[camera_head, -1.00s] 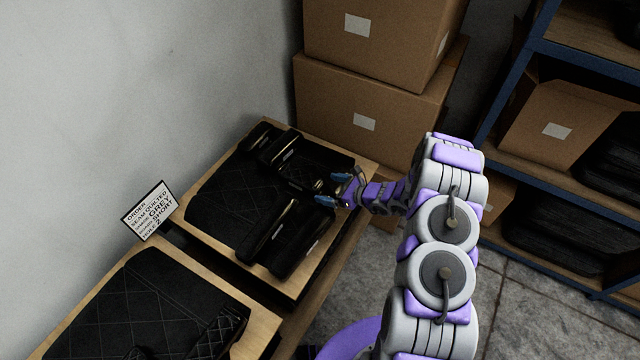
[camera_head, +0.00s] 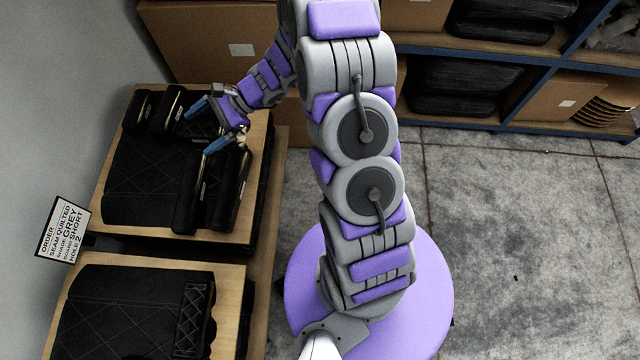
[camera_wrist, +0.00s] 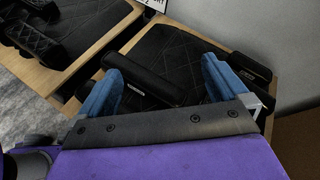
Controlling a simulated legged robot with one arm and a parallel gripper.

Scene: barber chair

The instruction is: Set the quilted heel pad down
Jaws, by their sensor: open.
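A dark pad with a quilted face (camera_head: 194,318), which looks like the quilted heel pad, lies at the right end of the near black quilted panel (camera_head: 120,312). It also appears in the wrist view (camera_wrist: 38,42), at upper left. My gripper (camera_head: 207,127) is open and empty over the far board, well away from that pad. In the wrist view, a smooth dark bar (camera_wrist: 150,76) with a small white label shows between and beyond the blue fingertips. I cannot tell how high the fingers are above it.
The far wooden board (camera_head: 112,160) carries a black quilted panel (camera_head: 140,180) and several dark bars. An order card (camera_head: 63,229) stands by the wall between the boards. Cardboard boxes (camera_head: 215,45) stand behind, and a blue shelf (camera_head: 530,60) is at the back right. The floor at right is clear.

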